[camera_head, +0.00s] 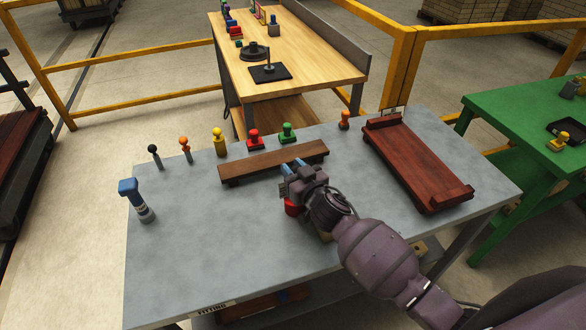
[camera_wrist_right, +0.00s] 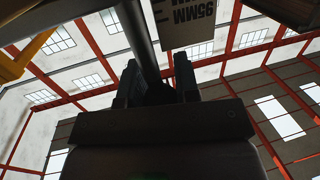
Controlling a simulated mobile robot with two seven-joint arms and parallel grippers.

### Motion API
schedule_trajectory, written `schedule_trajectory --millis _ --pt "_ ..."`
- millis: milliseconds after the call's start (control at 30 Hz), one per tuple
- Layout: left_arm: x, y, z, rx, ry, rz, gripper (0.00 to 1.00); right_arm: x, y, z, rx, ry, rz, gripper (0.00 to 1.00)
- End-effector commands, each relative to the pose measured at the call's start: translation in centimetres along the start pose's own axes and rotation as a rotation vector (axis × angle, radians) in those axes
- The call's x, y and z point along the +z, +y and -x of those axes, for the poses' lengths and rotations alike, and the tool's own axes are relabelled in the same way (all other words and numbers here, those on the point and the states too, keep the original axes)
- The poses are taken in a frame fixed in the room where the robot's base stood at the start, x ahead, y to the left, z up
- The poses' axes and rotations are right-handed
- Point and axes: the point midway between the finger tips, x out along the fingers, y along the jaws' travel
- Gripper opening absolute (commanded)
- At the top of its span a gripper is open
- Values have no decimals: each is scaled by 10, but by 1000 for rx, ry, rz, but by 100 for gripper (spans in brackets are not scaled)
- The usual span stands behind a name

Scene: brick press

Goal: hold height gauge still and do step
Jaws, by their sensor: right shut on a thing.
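My right gripper (camera_head: 292,166) is over the middle of the grey table, just in front of a low brown wooden rack. In the right wrist view its two dark fingers (camera_wrist_right: 158,85) are shut on a dark round post (camera_wrist_right: 138,38). Beside the post is a plate marked 95MM (camera_wrist_right: 190,22), seen upside down; I take the two to be the height gauge. In the head view the gripper and wrist hide most of the held thing. A red round part (camera_head: 292,207) shows below the gripper; I cannot tell whether it belongs to the gauge. My left gripper is not in view.
The grey table (camera_head: 190,260) is clear at front left. Several small coloured-knob tools, one yellow (camera_head: 219,142), stand behind the brown rack (camera_head: 250,163). A blue-headed tool (camera_head: 135,197) stands left. A reddish wooden tray (camera_head: 415,165) lies right. A green table (camera_head: 520,125) stands beyond.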

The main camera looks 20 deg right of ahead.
Motion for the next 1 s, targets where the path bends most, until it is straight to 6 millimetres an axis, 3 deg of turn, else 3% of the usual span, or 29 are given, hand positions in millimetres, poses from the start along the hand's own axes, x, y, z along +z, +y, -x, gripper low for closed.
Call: schedule_trajectory --millis 333,367,533,833,1000 --pt "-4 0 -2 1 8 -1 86 0 0 0 0 0 0 2" --pt "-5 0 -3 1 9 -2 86 0 0 0 0 0 0 34" --pt "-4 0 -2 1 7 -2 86 0 0 0 0 0 0 59" --pt "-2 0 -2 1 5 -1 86 0 0 1 0 0 0 59" --pt "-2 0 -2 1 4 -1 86 1 0 15 0 -1 -2 59"
